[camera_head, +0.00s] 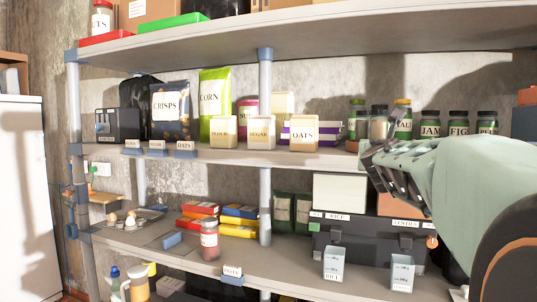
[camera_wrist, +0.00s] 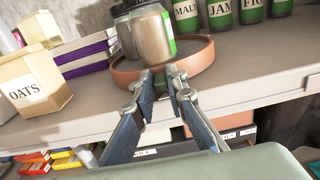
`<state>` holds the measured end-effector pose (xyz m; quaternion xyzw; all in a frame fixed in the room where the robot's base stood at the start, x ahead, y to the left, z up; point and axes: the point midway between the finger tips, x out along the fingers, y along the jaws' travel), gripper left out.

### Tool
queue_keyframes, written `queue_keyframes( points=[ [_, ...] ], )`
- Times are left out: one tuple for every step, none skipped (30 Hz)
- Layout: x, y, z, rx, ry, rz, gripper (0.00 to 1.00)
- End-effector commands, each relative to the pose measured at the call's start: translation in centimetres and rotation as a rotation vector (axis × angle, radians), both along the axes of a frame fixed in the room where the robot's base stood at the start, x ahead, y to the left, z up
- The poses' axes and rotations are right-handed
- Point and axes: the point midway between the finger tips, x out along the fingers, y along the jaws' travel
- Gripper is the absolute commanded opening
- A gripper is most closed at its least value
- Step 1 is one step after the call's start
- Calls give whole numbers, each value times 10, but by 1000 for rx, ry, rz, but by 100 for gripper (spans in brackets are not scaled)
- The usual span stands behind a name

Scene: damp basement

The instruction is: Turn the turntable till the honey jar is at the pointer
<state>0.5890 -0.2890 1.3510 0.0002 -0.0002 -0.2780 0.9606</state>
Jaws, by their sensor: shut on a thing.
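The turntable (camera_wrist: 198,62) is a round, low-rimmed terracotta tray on the middle shelf. In the wrist view a jar (camera_wrist: 152,38) with brown contents and a dark lid stands on it, its green label turned to the right. Another dark-lidded jar (camera_wrist: 125,42) is partly hidden behind it. No honey label is readable, and I cannot make out the pointer. My gripper (camera_wrist: 161,75) is at the turntable's near rim, its fingers close together and shut on it. In the head view my gripper (camera_head: 367,152) covers most of the turntable.
Jars labelled JAM (camera_head: 430,124) and FIG (camera_head: 458,124) stand to the right along the shelf. An OATS box (camera_head: 304,134) and purple boxes (camera_wrist: 88,55) stand to the left. The shelf front (camera_wrist: 255,105) is bare to the right of my gripper.

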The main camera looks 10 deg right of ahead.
Motion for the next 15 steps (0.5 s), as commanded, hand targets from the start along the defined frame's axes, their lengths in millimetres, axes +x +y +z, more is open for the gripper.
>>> queue_keyframes(
  points=[
    [-2,-3,2,-4,-4,-5,0],
    [-2,-3,3,-4,-4,-4,0],
    [-2,-4,3,-4,-4,-4,0],
    [-2,-4,3,-4,-4,-4,0],
    [-2,-4,3,-4,-4,-4,0],
    [-2,-3,3,-4,-4,-4,0],
    [-2,-3,3,-4,-4,-4,0],
    [-2,-3,3,-4,-4,-4,0],
    [-2,-3,3,-4,-4,-4,0],
    [-2,-3,3,-4,-4,-4,0],
    [-2,-3,3,-4,-4,-4,14],
    [-2,-3,3,-4,-4,-4,18],
    [-2,-3,3,-4,-4,-3,21],
    [-2,-3,3,-3,-3,-3,25],
    [-2,-3,2,-3,-3,-3,29]
  ],
)
